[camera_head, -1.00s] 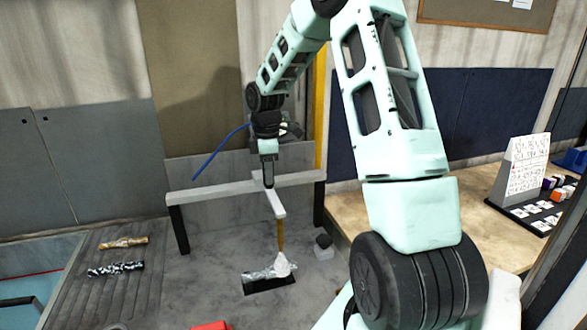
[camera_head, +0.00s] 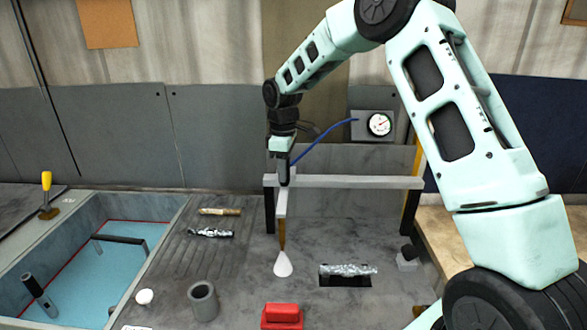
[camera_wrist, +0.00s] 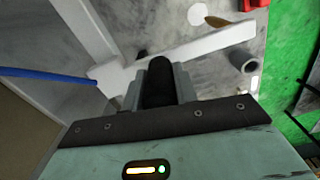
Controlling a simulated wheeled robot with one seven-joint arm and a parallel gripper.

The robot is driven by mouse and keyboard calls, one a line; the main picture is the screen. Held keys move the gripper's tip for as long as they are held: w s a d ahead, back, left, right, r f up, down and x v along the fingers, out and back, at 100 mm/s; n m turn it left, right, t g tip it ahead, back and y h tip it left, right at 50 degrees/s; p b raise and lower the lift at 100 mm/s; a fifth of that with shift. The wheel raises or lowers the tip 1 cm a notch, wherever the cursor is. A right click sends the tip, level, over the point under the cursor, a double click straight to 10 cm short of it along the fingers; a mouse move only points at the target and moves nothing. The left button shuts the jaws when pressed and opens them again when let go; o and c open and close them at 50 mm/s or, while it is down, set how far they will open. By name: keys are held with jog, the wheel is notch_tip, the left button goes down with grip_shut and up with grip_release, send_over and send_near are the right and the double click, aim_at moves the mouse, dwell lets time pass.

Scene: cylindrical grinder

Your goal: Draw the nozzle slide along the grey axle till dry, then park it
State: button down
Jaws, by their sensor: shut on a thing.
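The nozzle slide (camera_head: 282,203) is a white bar on the pale cross rail (camera_head: 360,182); it also shows in the wrist view (camera_wrist: 205,45). A brown nozzle (camera_head: 282,236) points down from its near end, with a white cone (camera_head: 283,265) below. My gripper (camera_head: 284,180) is shut on the slide's dark handle (camera_wrist: 158,70), which shows between the fingers in the wrist view. The grey, mottled silver axle (camera_head: 347,270) lies over a black slot to the right of the cone, apart from it. Whether the axle is wet is unclear.
A gold axle (camera_head: 220,211) and a black-and-white axle (camera_head: 210,233) lie on the ribbed bed at left. A blue tank (camera_head: 125,262) is farther left. A grey cup (camera_head: 203,301) and a red block (camera_head: 282,315) stand in front. A gauge (camera_head: 379,124) is behind the rail.

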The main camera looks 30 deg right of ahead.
jog(key=shift+w+a+r, duration=0.1)
jog(key=shift+w+a, duration=0.05)
jog(key=shift+a, duration=0.1)
jog(key=c, duration=1.1)
grip_release()
jog(key=shift+a, duration=0.1)
jog(key=shift+r, duration=0.4)
notch_tip(320, 180, up, 17)
jog(key=b, duration=0.4)
jog(key=shift+f, duration=0.2)
